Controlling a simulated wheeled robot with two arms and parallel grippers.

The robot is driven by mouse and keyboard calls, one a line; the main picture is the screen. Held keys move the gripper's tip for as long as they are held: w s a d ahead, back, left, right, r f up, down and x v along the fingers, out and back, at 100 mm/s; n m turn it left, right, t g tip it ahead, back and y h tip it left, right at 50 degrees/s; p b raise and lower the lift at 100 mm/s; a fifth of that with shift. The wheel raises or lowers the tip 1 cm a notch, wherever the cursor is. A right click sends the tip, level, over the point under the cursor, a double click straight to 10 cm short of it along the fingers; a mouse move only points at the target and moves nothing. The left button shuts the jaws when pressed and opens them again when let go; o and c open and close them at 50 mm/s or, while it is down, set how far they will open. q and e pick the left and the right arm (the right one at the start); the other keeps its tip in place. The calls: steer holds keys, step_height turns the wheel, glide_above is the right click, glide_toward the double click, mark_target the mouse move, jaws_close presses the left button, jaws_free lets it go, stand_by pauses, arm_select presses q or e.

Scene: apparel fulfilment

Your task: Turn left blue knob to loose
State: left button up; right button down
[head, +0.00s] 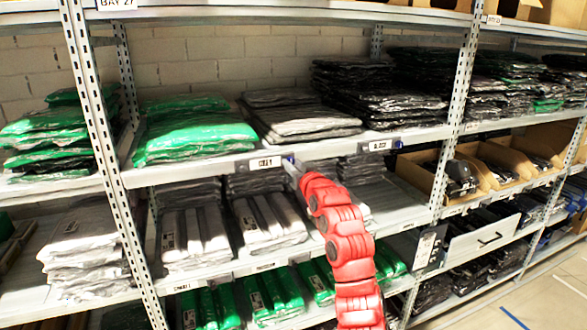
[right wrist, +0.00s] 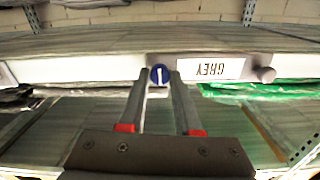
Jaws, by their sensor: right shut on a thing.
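A round blue knob (right wrist: 159,75) with a white bar mark sits on the front edge of the middle shelf, beside a label reading GREY (right wrist: 210,69), upside down in the right wrist view. The mark stands upright in that view. My right gripper (right wrist: 160,77) is shut on the knob, one finger on each side of it. In the head view my right gripper (head: 292,166) reaches the shelf edge just right of the white label (head: 265,162) and mostly hides the knob. A second label (head: 380,145), with a blue knob (head: 397,144) at its right, is farther right. My left gripper is not in view.
Green bagged garments (head: 195,130), grey ones (head: 300,115) and black ones (head: 370,85) lie on the shelf above the label edge. Folded packs (head: 195,235) fill the shelf below. A perforated upright post (head: 455,110) stands to the right, with cardboard bins (head: 485,175) beyond it.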

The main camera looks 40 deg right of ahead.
steer(key=shift+f+n+b, duration=0.1)
steer(key=shift+n+b, duration=7.65)
steer(key=shift+n, duration=0.95)
steer(key=c, duration=0.6)
jaws_free()
steer(key=shift+s, duration=0.1)
